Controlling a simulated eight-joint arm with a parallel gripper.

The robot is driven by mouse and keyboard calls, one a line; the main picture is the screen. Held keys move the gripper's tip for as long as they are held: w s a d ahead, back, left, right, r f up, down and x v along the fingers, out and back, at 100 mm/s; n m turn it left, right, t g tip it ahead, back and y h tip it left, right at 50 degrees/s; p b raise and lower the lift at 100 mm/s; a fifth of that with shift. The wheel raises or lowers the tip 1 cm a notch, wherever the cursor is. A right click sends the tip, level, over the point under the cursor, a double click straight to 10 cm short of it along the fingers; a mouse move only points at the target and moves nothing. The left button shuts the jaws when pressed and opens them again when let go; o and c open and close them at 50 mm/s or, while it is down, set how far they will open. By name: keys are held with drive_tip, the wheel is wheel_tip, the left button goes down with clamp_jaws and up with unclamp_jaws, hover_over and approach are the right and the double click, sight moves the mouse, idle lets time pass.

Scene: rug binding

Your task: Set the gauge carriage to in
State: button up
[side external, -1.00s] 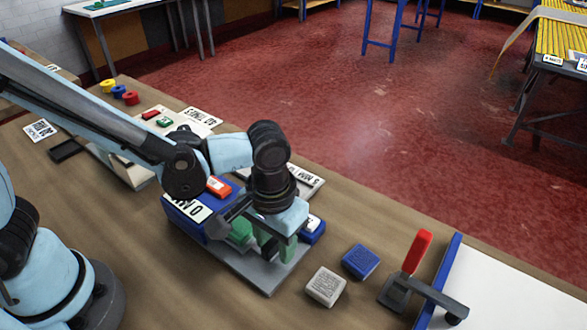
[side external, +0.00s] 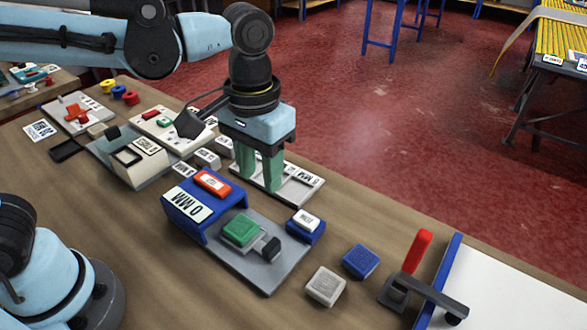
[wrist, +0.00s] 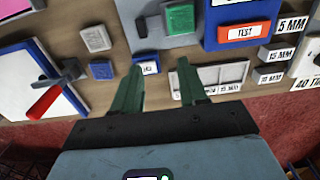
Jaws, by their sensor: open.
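The gauge carriage appears to be the green-topped block (side external: 241,230) with a dark knob (side external: 270,248) on its front right side. It sits on a grey base plate (side external: 255,272), close to the blue gauge housing (side external: 186,218) that reads "0 MM" and carries a red button. My gripper (side external: 258,184) has green fingers, open and empty, above and behind the housing, apart from the carriage.
A pale slotted tray (side external: 303,180) lies beneath and beside my fingers. A white-topped blue button (side external: 306,222), a grey block (side external: 325,286) and a blue block (side external: 361,261) lie right of the plate. A red-handled lever (side external: 416,252) stands farther right. Labelled blocks (side external: 207,158) sit at the back left.

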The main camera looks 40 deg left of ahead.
drive_tip(key=w+a+r, duration=0.1)
drive_tip(key=a, duration=0.6)
drive_tip(key=w+a+r, duration=0.1)
drive_tip(key=w+a, duration=0.1)
drive_tip(key=a, duration=0.6)
drive_tip(key=shift+r, duration=0.25)
approach(271, 245)
drive_tip(key=shift+f, duration=4.4)
